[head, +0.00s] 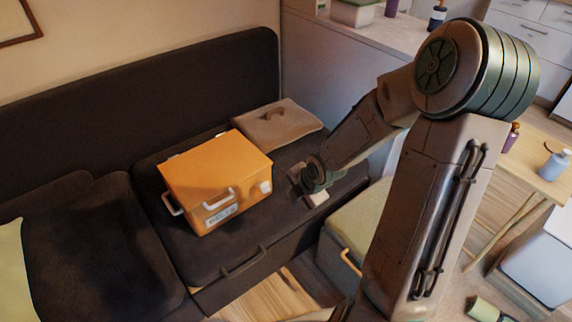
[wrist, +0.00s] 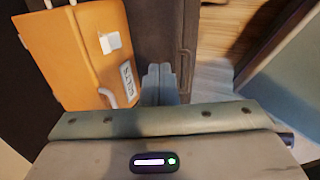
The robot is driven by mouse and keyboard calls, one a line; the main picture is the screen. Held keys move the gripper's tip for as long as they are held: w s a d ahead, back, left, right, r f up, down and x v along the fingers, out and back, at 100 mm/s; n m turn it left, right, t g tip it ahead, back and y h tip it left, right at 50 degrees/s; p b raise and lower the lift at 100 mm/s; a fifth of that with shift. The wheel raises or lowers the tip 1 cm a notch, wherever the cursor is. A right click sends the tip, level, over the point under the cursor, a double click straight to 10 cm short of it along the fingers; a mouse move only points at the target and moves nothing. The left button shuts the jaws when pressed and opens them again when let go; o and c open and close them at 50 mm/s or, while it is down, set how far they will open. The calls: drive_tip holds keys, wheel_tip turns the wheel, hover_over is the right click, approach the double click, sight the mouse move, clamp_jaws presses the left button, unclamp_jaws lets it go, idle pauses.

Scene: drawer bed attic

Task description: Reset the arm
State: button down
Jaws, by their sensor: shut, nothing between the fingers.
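My gripper (head: 308,187) is low over the right end of the dark sofa seat, to the right of an orange box. In the wrist view my gripper's fingers (wrist: 160,84) are together with nothing between them. The orange box (head: 213,168) stands on the seat with its lid down, a pale handle and a label on its front. It also shows at the left of the wrist view (wrist: 72,50), beside the fingers and apart from them. My arm rises from the gripper to a large joint at the upper right of the head view.
A grey-brown case (head: 279,124) lies behind the box. The sofa's drawer front has a handle (head: 245,262). A counter (head: 375,32) is behind, and a wooden table (head: 540,165) with bottles is at right. A green cup (head: 484,309) lies on the floor.

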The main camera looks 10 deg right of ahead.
drive_tip(key=s+a+r+m+g+h, duration=0.1)
drive_tip(key=s+r+m+g+h, duration=0.1)
drive_tip(key=s+r+m, duration=1.4)
drive_tip(key=s+m, duration=0.1)
drive_tip(key=m, duration=0.6)
drive_tip(key=shift+r+g, duration=0.25)
drive_tip(key=shift+g, duration=0.05)
